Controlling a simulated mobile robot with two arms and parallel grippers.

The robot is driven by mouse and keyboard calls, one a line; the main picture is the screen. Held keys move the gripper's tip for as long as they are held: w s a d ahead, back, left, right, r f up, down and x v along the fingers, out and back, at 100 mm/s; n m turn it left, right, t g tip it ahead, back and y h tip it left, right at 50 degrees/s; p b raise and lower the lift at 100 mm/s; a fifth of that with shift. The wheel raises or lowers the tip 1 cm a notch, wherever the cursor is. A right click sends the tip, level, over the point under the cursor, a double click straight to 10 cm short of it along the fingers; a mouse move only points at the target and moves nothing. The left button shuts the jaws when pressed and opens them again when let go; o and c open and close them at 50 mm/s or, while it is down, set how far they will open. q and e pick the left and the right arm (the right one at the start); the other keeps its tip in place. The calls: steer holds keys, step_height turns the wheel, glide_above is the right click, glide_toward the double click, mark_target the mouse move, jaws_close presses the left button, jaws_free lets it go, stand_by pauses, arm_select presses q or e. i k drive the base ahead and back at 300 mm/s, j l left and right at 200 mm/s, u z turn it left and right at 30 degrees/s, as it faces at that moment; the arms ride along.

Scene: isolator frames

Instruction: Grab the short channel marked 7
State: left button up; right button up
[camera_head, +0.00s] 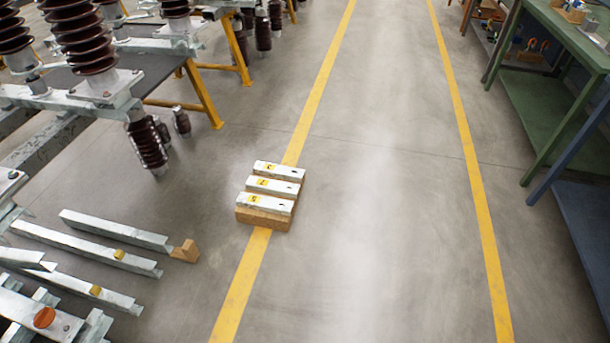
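Three short pale metal channels lie side by side on a wooden block (262,219) on the floor, across the left yellow line. They are the far channel (285,172), the middle channel (283,187) and the near channel (275,206). Each has a yellow label near its left end and a dark hole near its right end. The label marks are too small to read surely, so I cannot tell which one is the 7. Neither of my grippers is in view.
Long metal channels (90,250) lie at lower left, with a small wooden block (186,251) at one end. Brown insulators (85,40) on frames and yellow trestle legs (203,95) stand at upper left. A green bench (575,35) stands at right. The floor between the yellow lines is clear.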

mark_target(254, 183)
steer(key=i+l+z, duration=0.2)
steer(key=i+l, duration=0.15)
steer(key=i, duration=0.4)
steer(key=i+l+z, duration=0.2)
steer(key=i, duration=0.55)
steer(key=i+l+z, duration=0.2)
steer(key=i, duration=0.55)
steer(key=i+u, duration=0.45)
steer(key=i+l+u, duration=0.25)
steer(key=i+u, duration=0.15)
steer(key=i, duration=0.2)
steer(key=i+l+u, duration=0.45)
steer(key=i+j, duration=0.05)
steer(key=j, duration=0.05)
